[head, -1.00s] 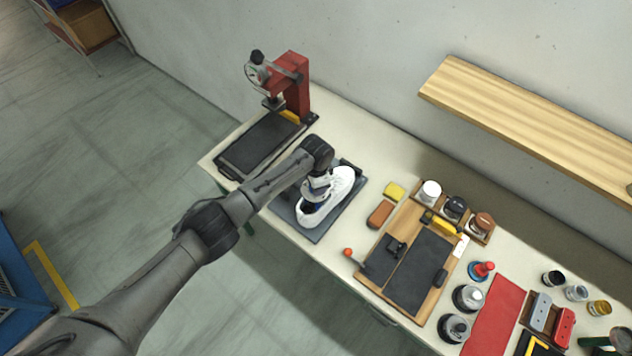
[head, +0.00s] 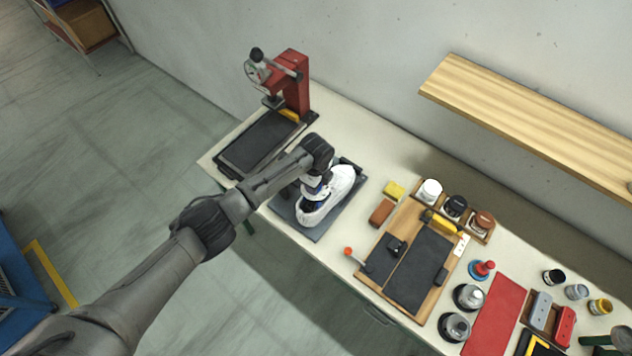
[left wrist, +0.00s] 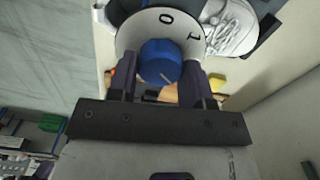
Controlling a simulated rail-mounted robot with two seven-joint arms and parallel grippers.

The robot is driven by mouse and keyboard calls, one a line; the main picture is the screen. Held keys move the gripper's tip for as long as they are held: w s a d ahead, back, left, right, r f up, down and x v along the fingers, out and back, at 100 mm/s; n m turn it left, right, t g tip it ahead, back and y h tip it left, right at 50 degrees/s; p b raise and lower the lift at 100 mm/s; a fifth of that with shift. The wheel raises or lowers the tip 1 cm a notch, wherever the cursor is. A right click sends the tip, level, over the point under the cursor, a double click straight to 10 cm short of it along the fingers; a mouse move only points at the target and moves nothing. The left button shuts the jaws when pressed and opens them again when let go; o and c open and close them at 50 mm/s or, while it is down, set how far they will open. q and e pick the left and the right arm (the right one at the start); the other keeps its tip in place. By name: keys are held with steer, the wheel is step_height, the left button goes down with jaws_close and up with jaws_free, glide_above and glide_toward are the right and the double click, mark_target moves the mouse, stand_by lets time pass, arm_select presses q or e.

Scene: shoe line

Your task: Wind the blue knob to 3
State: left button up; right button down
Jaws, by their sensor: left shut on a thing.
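The blue knob (left wrist: 160,58) sits in the middle of a white dial (left wrist: 150,25) in the left wrist view. The numerals 0 and 1 show on the dial; the other numerals are hidden or out of frame. A short pale line shows on the knob's face. My left gripper (left wrist: 161,70) is shut on the knob, one finger on each side. In the head view my left gripper (head: 314,190) reaches down beside a white shoe (head: 337,188), and the knob is mostly hidden there. My right gripper is not in view.
The shoe rests on a dark plate (head: 313,232). A red press (head: 296,85) stands behind to the left. A yellow block (head: 394,190), a brown block (head: 381,212) and a wooden board with dark mats lie to the right. A wooden shelf (head: 530,120) juts from the wall.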

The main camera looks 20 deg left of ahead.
arm_select(q)
steer(key=shift+m, duration=1.2)
steer(key=shift+d+r+m, duration=0.1)
steer(key=shift+m, duration=0.2)
steer(key=o, duration=0.9)
step_height(320, 180, up, 14)
steer(key=shift+f+b, duration=0.15)
steer(key=shift+b, duration=0.75)
